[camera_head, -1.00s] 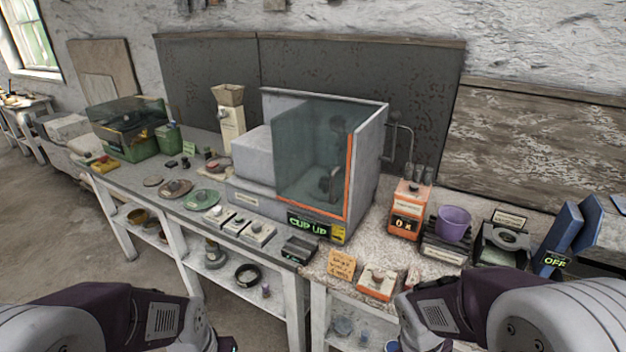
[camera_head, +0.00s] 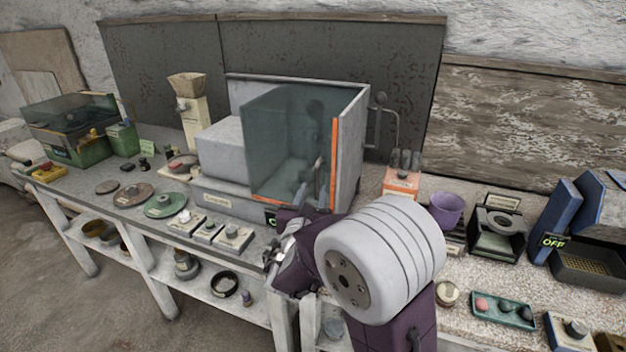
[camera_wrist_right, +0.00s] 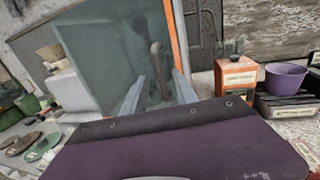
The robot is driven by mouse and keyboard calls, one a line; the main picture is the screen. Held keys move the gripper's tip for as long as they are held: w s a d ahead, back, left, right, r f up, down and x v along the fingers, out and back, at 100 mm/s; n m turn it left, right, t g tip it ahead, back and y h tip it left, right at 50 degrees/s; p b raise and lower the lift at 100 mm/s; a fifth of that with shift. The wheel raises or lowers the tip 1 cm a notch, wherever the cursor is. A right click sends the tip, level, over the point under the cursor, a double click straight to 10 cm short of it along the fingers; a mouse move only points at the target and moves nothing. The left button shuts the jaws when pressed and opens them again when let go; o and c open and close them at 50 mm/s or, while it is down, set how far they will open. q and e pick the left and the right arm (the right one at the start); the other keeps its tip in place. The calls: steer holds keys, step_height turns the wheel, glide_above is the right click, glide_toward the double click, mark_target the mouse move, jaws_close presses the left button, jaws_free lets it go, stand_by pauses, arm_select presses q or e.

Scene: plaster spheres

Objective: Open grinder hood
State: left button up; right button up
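The grinder is a grey box machine (camera_head: 221,148) in the middle of the bench. Its hood is a tinted clear front (camera_head: 275,135) with an orange strip (camera_head: 334,165) down its right edge. The hood looks closed, and dark parts show dimly through it. My right gripper (camera_head: 308,189) is raised in front of the hood, just left of the orange strip. In the right wrist view its two fingers (camera_wrist_right: 158,90) are apart with nothing seen held; the hood (camera_wrist_right: 100,60) is behind them. I cannot tell whether they touch it. My left gripper is out of view.
An orange box (camera_head: 401,182), a purple cup (camera_head: 446,208) and a blue machine marked OFF (camera_head: 562,218) stand right of the grinder. A green tray (camera_head: 503,310) lies at the front right.

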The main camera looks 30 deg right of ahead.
mark_target(316, 180)
steer(key=x, duration=0.5)
steer(key=shift+w+f+p, duration=0.1)
steer(key=shift+w+p, duration=0.25)
steer(key=shift+w+d, duration=0.35)
steer(key=shift+d, duration=0.1)
jaws_close()
stand_by(0.5)
